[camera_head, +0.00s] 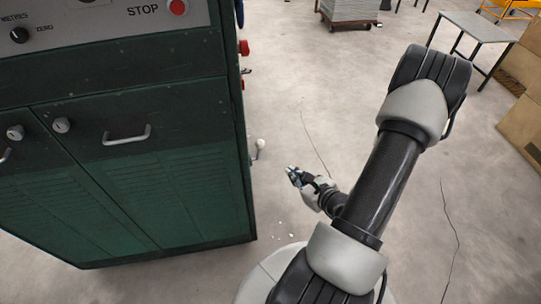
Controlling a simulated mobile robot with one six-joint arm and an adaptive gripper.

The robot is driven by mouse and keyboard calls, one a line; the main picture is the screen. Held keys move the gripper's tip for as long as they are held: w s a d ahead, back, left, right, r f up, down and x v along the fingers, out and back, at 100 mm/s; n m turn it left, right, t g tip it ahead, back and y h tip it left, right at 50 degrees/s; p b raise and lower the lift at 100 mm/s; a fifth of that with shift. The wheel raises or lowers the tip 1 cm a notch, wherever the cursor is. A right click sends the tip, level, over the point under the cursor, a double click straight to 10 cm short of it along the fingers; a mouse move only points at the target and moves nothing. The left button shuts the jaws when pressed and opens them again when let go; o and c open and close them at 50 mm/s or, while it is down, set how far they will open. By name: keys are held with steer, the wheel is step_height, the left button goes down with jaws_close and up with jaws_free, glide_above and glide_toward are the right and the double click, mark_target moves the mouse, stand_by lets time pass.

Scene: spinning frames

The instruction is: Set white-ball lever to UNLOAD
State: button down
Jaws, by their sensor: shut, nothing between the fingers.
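The white-ball lever (259,145) sticks out from the right side of the dark green machine cabinet (128,170). Its pale ball shows at the top, with a short arm running down to the cabinet side. No UNLOAD label can be read from here. My gripper (291,172) is at the end of my arm, to the right of and lower in the picture than the lever. It is shut and empty, and apart from the lever.
Concrete floor (300,110) is open beyond the lever. A table (478,26) and cardboard boxes (522,120) stand far right.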

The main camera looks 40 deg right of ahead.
steer(key=shift+w, duration=0.1)
steer(key=w+r+b+x, duration=0.1)
steer(key=r+b+x, duration=0.1)
steer(key=x, duration=1)
steer(key=shift+w+b, duration=0.45)
steer(key=shift+b, duration=0.35)
steer(key=shift+r, duration=0.1)
